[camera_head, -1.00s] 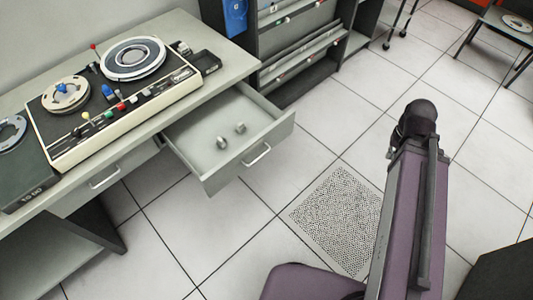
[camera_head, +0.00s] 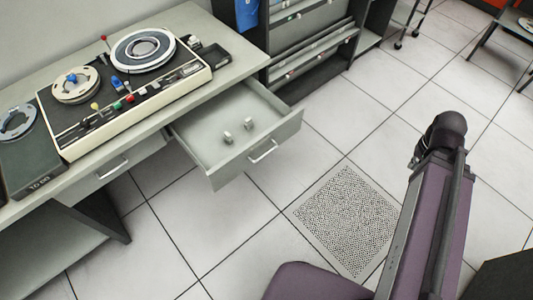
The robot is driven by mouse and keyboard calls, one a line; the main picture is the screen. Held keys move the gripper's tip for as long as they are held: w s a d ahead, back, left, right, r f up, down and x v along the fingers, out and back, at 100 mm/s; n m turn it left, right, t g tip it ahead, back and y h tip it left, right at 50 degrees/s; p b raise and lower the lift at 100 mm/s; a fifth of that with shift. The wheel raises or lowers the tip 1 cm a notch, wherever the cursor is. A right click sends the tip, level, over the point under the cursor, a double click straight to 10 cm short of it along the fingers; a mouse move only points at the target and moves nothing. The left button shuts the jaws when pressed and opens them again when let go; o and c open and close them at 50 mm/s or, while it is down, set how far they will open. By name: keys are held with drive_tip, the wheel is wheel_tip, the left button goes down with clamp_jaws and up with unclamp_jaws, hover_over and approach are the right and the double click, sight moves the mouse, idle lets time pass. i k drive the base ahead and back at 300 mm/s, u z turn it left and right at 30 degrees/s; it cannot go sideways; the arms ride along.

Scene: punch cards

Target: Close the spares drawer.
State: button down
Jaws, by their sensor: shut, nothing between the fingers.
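The open drawer (camera_head: 205,160) sticks out from under the right part of the grey desk, pulled well out toward the open floor. Its front panel carries a pale bar handle (camera_head: 262,151). Two small metallic pieces (camera_head: 248,124) lie loose inside it. A second drawer (camera_head: 115,163) to its left, with its own handle, sits flush under the desk. No label tells which is the spares drawer. My purple arm rises at the right, apart from the open drawer. My gripper is not in view.
A reel tape machine (camera_head: 130,98) stands on the desk (camera_head: 232,65). A dark shelf rack (camera_head: 290,80) stands just behind the open drawer. The tiled floor before the drawer is clear, with a perforated tile (camera_head: 348,220). A wheeled stand (camera_head: 405,35) is farther back.

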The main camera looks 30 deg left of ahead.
sight(201, 131)
drive_tip(key=z, duration=0.05)
drive_tip(key=k, duration=2)
drive_tip(key=u, duration=0.55)
drive_tip(key=i, duration=1)
drive_tip(key=u, duration=0.1)
